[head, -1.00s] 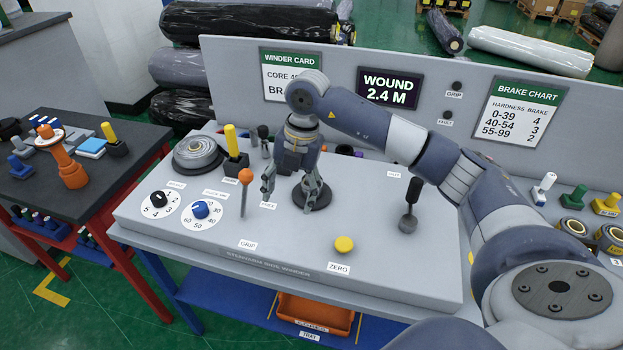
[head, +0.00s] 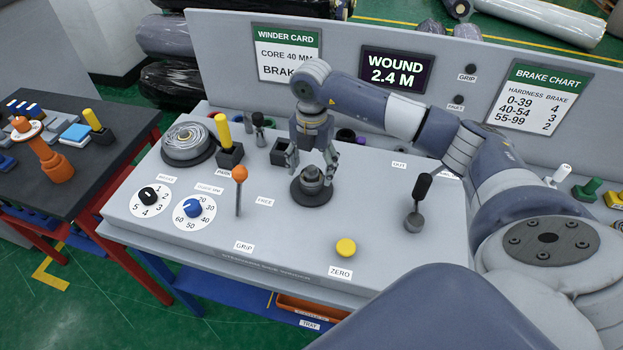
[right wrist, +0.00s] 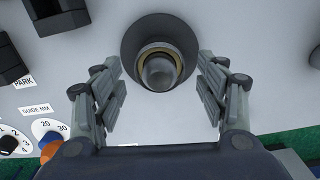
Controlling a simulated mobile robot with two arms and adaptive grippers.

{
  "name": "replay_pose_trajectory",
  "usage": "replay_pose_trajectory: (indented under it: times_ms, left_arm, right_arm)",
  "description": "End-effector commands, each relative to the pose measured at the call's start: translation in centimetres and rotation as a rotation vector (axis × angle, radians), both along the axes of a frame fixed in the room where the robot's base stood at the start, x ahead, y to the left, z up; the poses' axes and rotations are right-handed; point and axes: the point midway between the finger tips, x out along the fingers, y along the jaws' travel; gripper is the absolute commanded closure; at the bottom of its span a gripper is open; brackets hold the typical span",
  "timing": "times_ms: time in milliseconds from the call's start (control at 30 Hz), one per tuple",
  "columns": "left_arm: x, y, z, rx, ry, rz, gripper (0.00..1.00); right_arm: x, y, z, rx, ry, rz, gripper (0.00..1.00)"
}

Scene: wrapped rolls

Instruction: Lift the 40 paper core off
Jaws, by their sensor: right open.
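A round dark plate (head: 300,195) lies on the grey winder bench, with a rounded grey spindle (head: 312,174) standing on it. In the right wrist view a thin tan ring (right wrist: 145,55), which looks like the paper core's edge, sits around the spindle (right wrist: 160,72). In the head view I cannot make the ring out clearly. My right gripper (head: 312,160) is open and empty, pointing down over the plate. In the right wrist view its fingers (right wrist: 163,95) are spread on either side of the spindle, apart from the ring. My left gripper is not in view.
An orange-knobbed lever (head: 239,175) stands left of the plate and a black-knobbed lever (head: 423,188) right. A grey coil (head: 188,142), yellow-handled block (head: 228,150), dials (head: 194,209) and yellow button (head: 346,248) are around. The bench front is mostly clear.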

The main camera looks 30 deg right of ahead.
Motion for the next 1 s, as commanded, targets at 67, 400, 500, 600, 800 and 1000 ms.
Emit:
replay_pose_trajectory:
  times_ms: [67,400,500,600,800,1000]
  left_arm:
    - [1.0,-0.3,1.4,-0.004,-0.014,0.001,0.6]
    - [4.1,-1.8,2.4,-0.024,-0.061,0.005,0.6]
    - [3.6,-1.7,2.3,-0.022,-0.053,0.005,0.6]
    - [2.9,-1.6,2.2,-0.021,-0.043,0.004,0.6]
    - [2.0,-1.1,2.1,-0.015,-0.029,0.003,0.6]
    - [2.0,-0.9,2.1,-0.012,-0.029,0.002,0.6]
  right_arm:
    - [-0.1,0.0,-0.9,0.0,0.007,-0.001,0.33]
    - [0.1,0.0,-4.1,0.001,-0.001,0.0,0.33]
    - [0.1,0.0,-4.1,0.001,-0.001,0.0,0.33]
    - [0.1,0.0,-4.1,0.001,-0.001,0.0,0.47]
    - [0.1,0.0,-4.1,0.001,0.0,-0.001,0.82]
    - [0.1,0.0,-4.1,0.001,-0.001,-0.001,0.82]
